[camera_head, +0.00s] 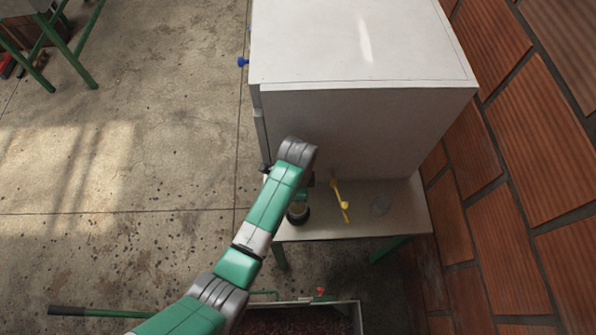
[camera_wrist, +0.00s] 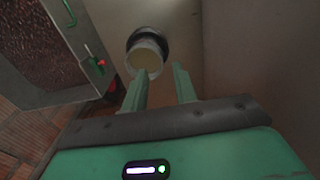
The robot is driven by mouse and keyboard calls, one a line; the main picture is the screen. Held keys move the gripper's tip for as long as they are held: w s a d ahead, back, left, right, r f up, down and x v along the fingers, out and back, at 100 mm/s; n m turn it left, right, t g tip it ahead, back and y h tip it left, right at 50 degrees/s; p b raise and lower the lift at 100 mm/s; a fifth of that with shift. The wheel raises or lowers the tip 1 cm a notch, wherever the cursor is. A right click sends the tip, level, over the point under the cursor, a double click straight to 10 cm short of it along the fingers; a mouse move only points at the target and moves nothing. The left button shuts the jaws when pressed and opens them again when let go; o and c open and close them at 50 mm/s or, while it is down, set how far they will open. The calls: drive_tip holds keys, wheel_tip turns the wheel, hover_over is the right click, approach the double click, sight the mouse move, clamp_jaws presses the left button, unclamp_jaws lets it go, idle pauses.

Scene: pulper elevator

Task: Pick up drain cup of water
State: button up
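A pale, round cup (camera_wrist: 146,54) with yellowish contents and a dark ring behind it shows in the wrist view, just beyond my fingertips. In the head view, what looks like the same cup with its dark base (camera_head: 298,214) stands at the left edge of the shelf, partly hidden by my arm. My gripper (camera_wrist: 158,78) is open, with two green fingers spread apart. The cup lies ahead of the fingers, nearer the left one. Nothing is held between them. In the head view my arm mostly hides the gripper.
A large white box (camera_head: 365,125) stands above the shelf (camera_head: 345,229). A brick wall (camera_head: 510,215) closes the right side. A trough (camera_head: 300,319) lies below. The left floor is open.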

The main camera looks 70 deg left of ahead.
sight(298, 210)
wheel_tip(298, 210, down, 8)
drive_tip(key=b, duration=0.2)
drive_tip(key=shift+a+r+b, duration=0.1)
drive_tip(key=shift+b, duration=0.2)
clamp_jaws()
